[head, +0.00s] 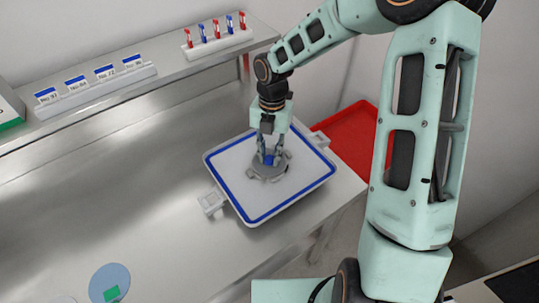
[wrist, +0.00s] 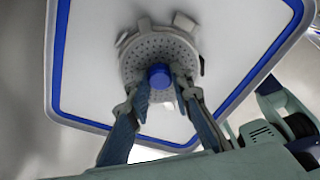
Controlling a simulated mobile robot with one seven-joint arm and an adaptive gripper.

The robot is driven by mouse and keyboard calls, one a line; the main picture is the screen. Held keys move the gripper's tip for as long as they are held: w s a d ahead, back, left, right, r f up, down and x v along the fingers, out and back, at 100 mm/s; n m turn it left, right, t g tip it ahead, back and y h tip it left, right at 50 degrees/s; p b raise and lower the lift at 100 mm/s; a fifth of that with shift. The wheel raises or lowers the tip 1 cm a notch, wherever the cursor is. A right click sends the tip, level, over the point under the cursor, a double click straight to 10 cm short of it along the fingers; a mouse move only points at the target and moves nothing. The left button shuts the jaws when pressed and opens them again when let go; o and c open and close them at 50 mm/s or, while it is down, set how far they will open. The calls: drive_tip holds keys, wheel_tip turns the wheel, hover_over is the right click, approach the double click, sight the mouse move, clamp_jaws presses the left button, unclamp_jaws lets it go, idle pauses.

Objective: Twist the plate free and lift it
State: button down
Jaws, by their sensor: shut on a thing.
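The plate is a round grey perforated disc (wrist: 163,60) with a blue knob (wrist: 159,76) at its centre, clear in the wrist view. In the head view the plate (head: 268,166) lies in the middle of a white square tray (head: 230,188) with a blue border line. Light grey lugs show around the plate's rim. My gripper (wrist: 163,88) is shut on the blue knob, one finger on each side. In the head view my gripper (head: 268,154) points down over the plate. I cannot tell whether the plate is locked or loose.
The tray has side handles (head: 211,201) and stands on a steel bench (head: 110,195). A red tray (head: 362,140) lies to the right. A raised shelf at the back holds a rack of red and blue vials (head: 217,40) and labelled blocks (head: 95,88). The bench's left side is mostly clear.

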sight(269, 157)
drive_tip(key=shift+r+p, duration=0.3)
drive_tip(key=shift+r, duration=2.75)
